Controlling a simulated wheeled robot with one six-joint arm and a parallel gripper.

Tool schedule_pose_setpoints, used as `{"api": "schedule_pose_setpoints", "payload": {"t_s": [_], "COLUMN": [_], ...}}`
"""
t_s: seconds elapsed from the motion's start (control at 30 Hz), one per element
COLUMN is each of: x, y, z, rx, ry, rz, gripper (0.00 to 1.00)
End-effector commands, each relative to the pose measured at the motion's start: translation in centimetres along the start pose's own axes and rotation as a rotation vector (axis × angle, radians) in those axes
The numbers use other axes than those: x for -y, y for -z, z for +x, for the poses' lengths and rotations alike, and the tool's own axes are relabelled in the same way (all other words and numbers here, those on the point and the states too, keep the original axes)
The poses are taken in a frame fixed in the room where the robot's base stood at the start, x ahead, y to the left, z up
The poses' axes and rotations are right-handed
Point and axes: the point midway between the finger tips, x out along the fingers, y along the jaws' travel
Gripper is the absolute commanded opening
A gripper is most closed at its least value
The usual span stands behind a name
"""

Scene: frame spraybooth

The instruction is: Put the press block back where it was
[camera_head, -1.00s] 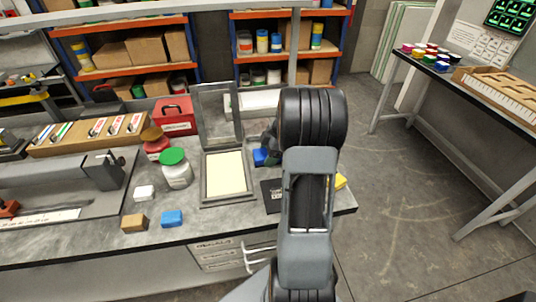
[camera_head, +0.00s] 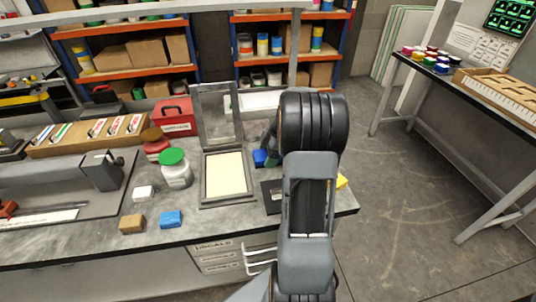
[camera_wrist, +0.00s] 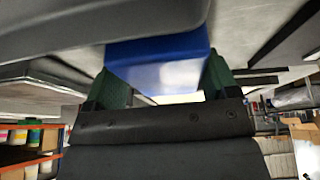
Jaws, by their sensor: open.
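A blue block (camera_head: 260,158) sits on the bench just right of the open hinged frame (camera_head: 228,189). My gripper (camera_head: 271,147) is at this block, mostly hidden behind my own arm. In the wrist view, the blue block (camera_wrist: 160,62) lies between the two green-padded fingers of my gripper (camera_wrist: 165,75). The jaws are open around it; whether a finger touches it I cannot tell. Other small blocks are a second blue one (camera_head: 171,219), a brown one (camera_head: 132,223) and a white one (camera_head: 144,193). Which one is the press block is not marked.
A green-lidded jar (camera_head: 175,169) and a red-brown jar (camera_head: 156,148) stand left of the frame. A dark plate (camera_head: 272,200) and a partly hidden yellow item (camera_head: 342,181) lie near the bench's right end. A red box (camera_head: 175,117) stands behind. Bare bench (camera_head: 95,235) shows at front left.

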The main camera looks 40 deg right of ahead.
Motion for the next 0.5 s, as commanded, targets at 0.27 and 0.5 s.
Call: {"api": "schedule_pose_setpoints", "payload": {"t_s": [0.27, 0.5], "x": [0.9, 0.5], "y": [-0.1, 0.0], "z": [-0.5, -5.8], "rx": [-0.001, -0.001], "ry": [0.037, 0.028], "rz": [0.008, 0.008], "gripper": [0.93, 0.93]}}
